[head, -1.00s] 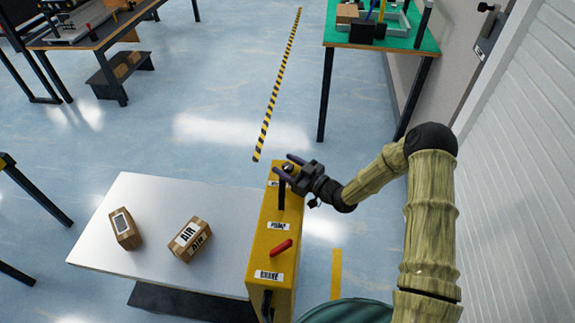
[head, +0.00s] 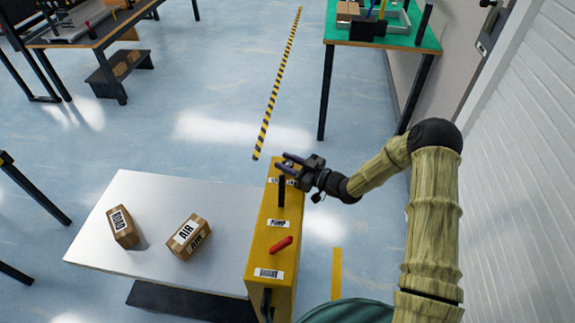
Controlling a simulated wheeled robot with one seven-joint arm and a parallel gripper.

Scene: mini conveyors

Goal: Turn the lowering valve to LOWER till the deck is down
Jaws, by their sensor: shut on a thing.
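The yellow control box (head: 262,235) stands at the right end of the pale deck (head: 90,245). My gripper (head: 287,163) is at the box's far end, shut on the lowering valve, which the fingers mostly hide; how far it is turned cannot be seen. A label (head: 273,181) beside the valve is partly covered and too small to read. The deck is level and carries two cartons, one marked ROAD (head: 124,228) and one marked AIR (head: 188,238). A dark base (head: 180,301) shows below its near edge.
A black upright pump handle (head: 282,191) stands on the box close to my gripper, and a red lever (head: 281,245) lies nearer. A green-topped table (head: 400,38) is at the back right. The floor beyond the box is clear, with a striped line (head: 275,90).

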